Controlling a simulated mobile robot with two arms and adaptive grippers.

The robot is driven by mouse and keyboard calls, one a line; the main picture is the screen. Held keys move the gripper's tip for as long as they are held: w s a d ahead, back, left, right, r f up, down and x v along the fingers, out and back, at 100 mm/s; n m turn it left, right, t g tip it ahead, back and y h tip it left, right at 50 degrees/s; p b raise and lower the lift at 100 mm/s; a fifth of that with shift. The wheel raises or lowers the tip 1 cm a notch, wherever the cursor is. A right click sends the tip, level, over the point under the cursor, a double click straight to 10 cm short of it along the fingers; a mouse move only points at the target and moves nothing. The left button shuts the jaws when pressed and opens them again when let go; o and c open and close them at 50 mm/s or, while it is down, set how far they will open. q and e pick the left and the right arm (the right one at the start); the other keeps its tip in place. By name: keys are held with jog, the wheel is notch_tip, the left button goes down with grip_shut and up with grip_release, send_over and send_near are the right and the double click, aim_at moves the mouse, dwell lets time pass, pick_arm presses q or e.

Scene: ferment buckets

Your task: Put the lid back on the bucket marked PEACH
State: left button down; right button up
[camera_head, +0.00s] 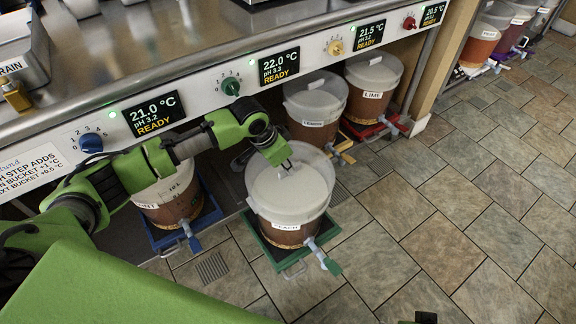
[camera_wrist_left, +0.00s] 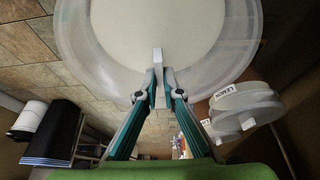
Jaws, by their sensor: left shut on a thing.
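The bucket marked PEACH (camera_head: 282,238) has brown contents and stands upright on a green tray (camera_head: 265,245), with a green-handled tap at its front. A round translucent lid (camera_head: 305,190) with a whitish middle is over its top. Whether the lid sits flush on the rim or hovers just above it I cannot tell. My left gripper (camera_head: 286,165) is above the lid in the head view. In the left wrist view my left gripper (camera_wrist_left: 159,90) is shut on a thin pale upright tab in front of the wide lid (camera_wrist_left: 150,25).
A bucket on a blue tray (camera_head: 205,215) stands left, partly behind my arm. The LEMON bucket (camera_head: 315,105) and LIME bucket (camera_head: 373,85) stand behind. The counter front (camera_head: 200,105) with knobs and displays overhangs them. Tiled floor (camera_head: 440,220) is clear on the right.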

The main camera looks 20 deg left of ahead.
jog(key=shift+w, duration=0.2)
dwell(0.6)
jog(key=shift+f, duration=0.45)
jog(key=shift+w+a+f, duration=0.1)
jog(key=shift+w+f, duration=0.1)
jog(key=shift+w, duration=0.05)
pick_arm(q)
jog(key=shift+p, duration=0.35)
pick_arm(e)
jog(key=shift+s+f, duration=0.1)
jog(key=shift+f, duration=0.3)
jog(key=shift+f, duration=0.1)
jog(key=shift+s+f, duration=0.15)
jog(key=shift+f, duration=0.15)
pick_arm(q)
jog(key=shift+f, duration=0.1)
